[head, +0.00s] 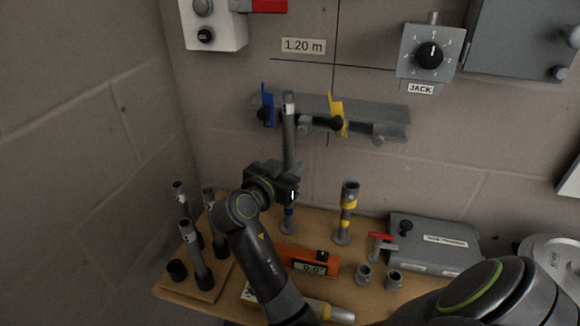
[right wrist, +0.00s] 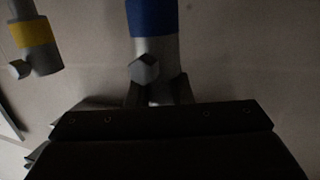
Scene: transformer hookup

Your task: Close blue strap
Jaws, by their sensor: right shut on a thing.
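The blue strap (head: 267,103) stands upright at the left end of the grey wall bracket (head: 385,118), with a dark knob beside it. It looks open. A grey upright tube with a blue band (head: 289,140) rises in front of the bracket, its top just right of the blue strap. My right gripper (head: 289,182) is shut on this tube low down, above the blue band. The right wrist view shows the tube (right wrist: 153,50) with its blue band and a hex-shaped stub near the jaws (right wrist: 155,98). My left gripper is not in view.
A yellow-banded post (head: 347,210) stands on the wooden bench right of the tube. Several grey posts (head: 196,260) stand at left. An orange level (head: 308,262) and grey box (head: 434,243) lie in front.

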